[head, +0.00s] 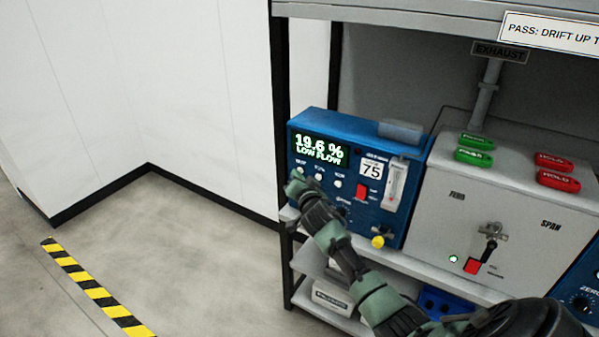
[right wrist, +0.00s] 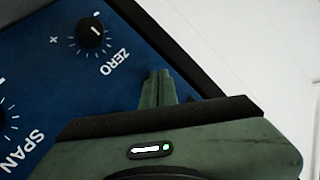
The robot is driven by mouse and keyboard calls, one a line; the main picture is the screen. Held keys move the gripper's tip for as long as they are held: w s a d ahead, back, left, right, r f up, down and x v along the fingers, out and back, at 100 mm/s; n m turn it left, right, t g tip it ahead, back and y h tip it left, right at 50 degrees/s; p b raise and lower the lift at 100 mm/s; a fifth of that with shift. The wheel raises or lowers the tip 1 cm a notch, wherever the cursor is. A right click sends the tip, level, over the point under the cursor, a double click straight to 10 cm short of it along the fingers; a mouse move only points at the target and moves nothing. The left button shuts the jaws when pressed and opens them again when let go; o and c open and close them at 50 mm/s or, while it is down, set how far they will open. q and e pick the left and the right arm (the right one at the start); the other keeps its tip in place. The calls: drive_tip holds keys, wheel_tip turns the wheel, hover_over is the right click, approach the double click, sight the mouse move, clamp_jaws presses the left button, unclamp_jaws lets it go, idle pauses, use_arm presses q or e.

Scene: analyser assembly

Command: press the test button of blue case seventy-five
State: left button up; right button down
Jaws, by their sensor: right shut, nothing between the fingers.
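The blue case seventy-five (head: 330,122) stands at the left end of the shelf, its display (head: 319,151) reading "19.6 % LOW FLOW". Below the display is a row of small pale round buttons (head: 319,177); their labels are too small to read. In the right wrist view the shut fingers (right wrist: 158,88) lie before a blue panel with a ZERO knob (right wrist: 92,32) and a SPAN knob.
A grey panel box (head: 490,205) with a lever stands right of the case, with green and red tags on top. A red switch (head: 362,192), a flow tube (head: 394,185) and a yellow knob (head: 378,242) are on the case front. The floor at left is clear.

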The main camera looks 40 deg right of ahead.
drive_tip(key=shift+d, duration=0.15)
idle(0.4)
drive_tip(key=shift+s+a, duration=0.3)
drive_tip(key=shift+a, duration=0.5)
drive_tip(key=shift+s+a+p, duration=0.1)
drive_tip(key=shift+s+a, duration=0.2)
drive_tip(key=shift+a, duration=0.45)
drive_tip(key=shift+s+a+p, duration=0.15)
drive_tip(key=shift+s+a, duration=0.2)
drive_tip(key=shift+a, duration=0.45)
drive_tip(key=shift+s+a+p, duration=0.1)
drive_tip(key=shift+s+a, duration=0.2)
drive_tip(key=shift+a, duration=0.45)
